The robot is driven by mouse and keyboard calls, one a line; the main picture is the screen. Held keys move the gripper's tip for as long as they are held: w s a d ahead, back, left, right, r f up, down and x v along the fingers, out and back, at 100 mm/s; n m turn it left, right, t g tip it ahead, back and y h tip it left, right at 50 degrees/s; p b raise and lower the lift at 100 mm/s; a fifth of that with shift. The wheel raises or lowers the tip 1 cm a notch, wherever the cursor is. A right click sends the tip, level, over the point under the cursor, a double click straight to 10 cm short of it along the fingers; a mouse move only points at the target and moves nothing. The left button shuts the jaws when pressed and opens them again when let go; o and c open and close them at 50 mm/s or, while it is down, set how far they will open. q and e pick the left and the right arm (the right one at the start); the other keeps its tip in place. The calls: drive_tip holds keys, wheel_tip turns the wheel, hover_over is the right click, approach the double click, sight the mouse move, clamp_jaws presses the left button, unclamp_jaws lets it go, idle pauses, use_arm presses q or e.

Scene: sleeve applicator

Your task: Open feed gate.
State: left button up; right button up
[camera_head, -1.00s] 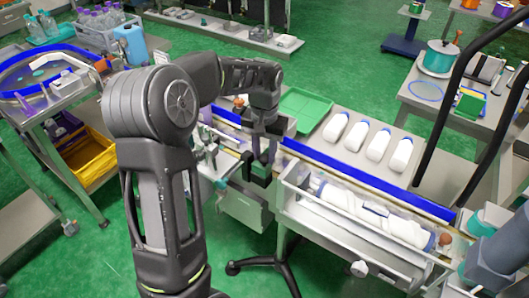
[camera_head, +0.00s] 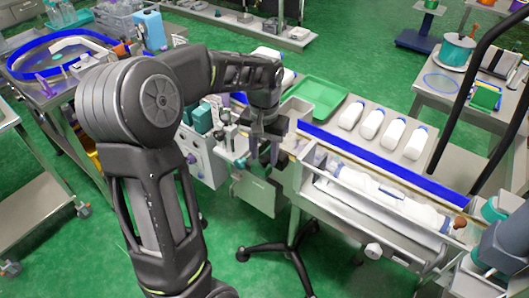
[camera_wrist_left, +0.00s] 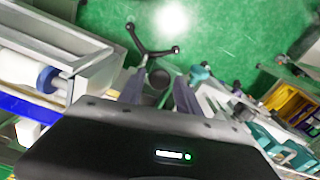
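My left gripper (camera_head: 264,150) hangs fingers-down at the left end of the sleeve applicator's conveyor trough (camera_head: 375,221). Its two fingers are apart, with no object seen between them. In the left wrist view the open fingers (camera_wrist_left: 158,95) show above the floor and a dark stand base. A grey plate (camera_head: 256,192) is just below and left of the fingers; I cannot tell whether it is the feed gate. My right gripper is not in view.
A blue rail (camera_head: 385,161) runs along the trough's back. White bottles (camera_head: 369,124) and a green tray (camera_head: 317,96) are on the table behind. A machine with teal parts (camera_head: 202,118) stands left of the gripper.

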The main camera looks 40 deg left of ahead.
use_arm(q)
drive_tip(key=shift+o, duration=1)
wheel_tip(320, 180, up, 8)
drive_tip(key=shift+f+b, duration=0.1)
drive_tip(key=shift+b, duration=0.3)
